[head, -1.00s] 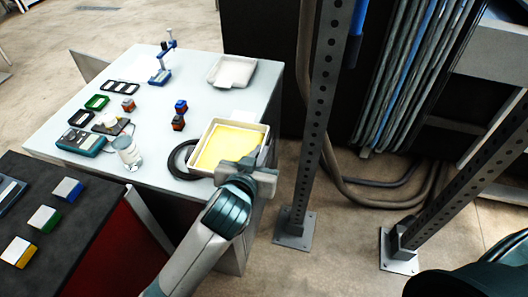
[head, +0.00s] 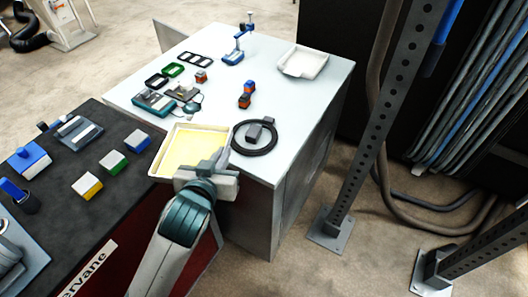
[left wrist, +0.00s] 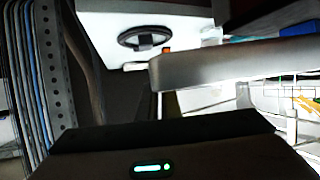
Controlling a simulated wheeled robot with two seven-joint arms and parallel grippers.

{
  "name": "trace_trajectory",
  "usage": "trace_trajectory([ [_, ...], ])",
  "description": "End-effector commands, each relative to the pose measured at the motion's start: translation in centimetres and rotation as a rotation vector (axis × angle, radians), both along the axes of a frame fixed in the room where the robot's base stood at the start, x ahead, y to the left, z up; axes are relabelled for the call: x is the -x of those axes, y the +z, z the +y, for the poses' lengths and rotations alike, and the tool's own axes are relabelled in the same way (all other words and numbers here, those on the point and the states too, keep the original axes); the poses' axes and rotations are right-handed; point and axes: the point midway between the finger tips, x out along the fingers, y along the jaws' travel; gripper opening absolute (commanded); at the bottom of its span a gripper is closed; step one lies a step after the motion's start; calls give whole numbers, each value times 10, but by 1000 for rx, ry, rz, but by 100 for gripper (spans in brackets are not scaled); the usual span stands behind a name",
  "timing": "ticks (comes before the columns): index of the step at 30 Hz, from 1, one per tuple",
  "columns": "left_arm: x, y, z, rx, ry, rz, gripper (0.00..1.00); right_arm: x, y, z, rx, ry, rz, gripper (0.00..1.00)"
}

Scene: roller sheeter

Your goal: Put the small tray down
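The small tray (head: 158,164) is pale and shallow, with a yellow sheet or filling inside. In the head view it is at the front left corner of the white table, reaching over the gap toward the dark bench. My left gripper (head: 212,168) is at its near right rim and appears shut on it. The tray's pale wall (left wrist: 235,65) crosses the left wrist view above the dark gripper body. The tray looks raised, but its underside is hidden. My right gripper is not in view.
The white table (head: 300,110) holds a black cable coil (head: 240,148), a white empty tray (head: 303,62), red and blue blocks (head: 246,95) and a blue stand (head: 236,55). The dark bench (head: 110,125) carries coloured blocks. A perforated post (head: 360,160) stands at right.

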Motion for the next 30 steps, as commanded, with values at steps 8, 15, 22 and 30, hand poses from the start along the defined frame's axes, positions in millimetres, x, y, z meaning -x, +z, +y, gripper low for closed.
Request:
trace_trajectory([
  [8,6,-1,106,-13,167,-6,0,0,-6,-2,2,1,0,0],
  [15,7,-1,129,-11,204,-8,0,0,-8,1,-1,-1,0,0],
  [22,6,-1,129,-11,204,-8,0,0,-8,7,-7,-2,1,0],
  [30,6,-1,128,-11,204,-8,0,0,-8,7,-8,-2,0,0],
])
